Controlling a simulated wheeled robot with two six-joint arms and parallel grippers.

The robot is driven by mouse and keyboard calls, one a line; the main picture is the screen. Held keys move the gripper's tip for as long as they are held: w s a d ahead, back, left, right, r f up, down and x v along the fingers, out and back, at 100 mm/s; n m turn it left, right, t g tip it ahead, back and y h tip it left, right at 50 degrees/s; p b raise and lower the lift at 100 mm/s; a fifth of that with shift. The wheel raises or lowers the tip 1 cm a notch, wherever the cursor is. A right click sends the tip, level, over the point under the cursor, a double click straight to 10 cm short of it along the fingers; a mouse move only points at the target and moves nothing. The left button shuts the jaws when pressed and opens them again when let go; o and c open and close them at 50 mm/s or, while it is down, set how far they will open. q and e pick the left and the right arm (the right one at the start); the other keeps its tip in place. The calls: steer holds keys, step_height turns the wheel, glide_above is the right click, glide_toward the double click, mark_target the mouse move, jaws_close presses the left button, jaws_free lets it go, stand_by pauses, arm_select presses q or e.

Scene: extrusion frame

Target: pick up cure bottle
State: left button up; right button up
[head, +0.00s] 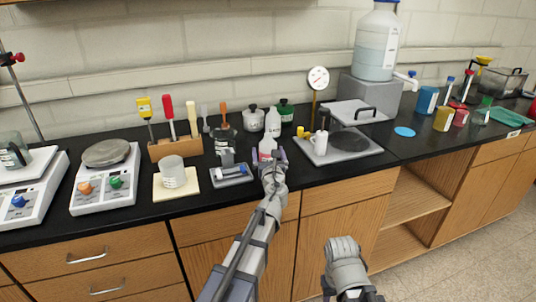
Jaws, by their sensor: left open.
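A small white bottle (267,145) with a pinkish-red label stands upright near the front of the black bench. I cannot read its label, so I cannot tell for sure that it is the cure bottle. Another white bottle (273,121) stands behind it. My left gripper (271,158) is open at the near side of the front bottle and hides its lower part; I cannot tell whether they touch. My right gripper (344,248) is low in front of the cabinets, away from the bench top; its fingers are not clear.
A grey tray (218,181) lies left of the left gripper. A board with a dark round pad (376,152) lies to the right. A dial gauge on a post (318,80) stands behind. Jars and a wooden tool block (168,150) crowd the back left.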

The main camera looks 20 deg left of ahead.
arm_select(q)
steer(key=shift+c, duration=0.4)
steer(key=c, duration=1.3)
